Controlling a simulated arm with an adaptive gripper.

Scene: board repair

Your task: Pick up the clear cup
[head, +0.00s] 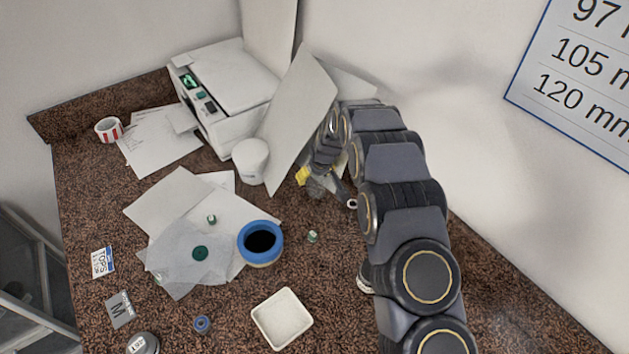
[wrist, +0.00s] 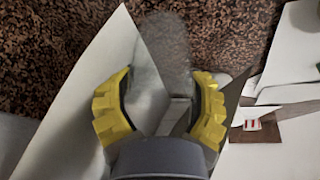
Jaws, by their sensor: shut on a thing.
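My gripper (wrist: 160,90) has its yellow fingers on either side of a clear, see-through cup (wrist: 165,50) in the wrist view. The fingers are shut on the cup, and its body reaches out beyond the fingertips. Its outline is faint against the speckled counter and the pale panel behind. In the head view, my gripper (head: 312,182) is beside the leaning white panel, right of the white tub. There the cup is hard to make out, and my arm covers part of that area. I cannot tell whether the cup touches the counter.
A leaning white panel (head: 300,110) stands close left of my gripper. A white tub (head: 250,161) and a white machine (head: 225,90) are further left. A blue-rimmed cup (head: 261,259) of dark contents and a square white dish (head: 282,318) stand in front. Counter between them is partly free.

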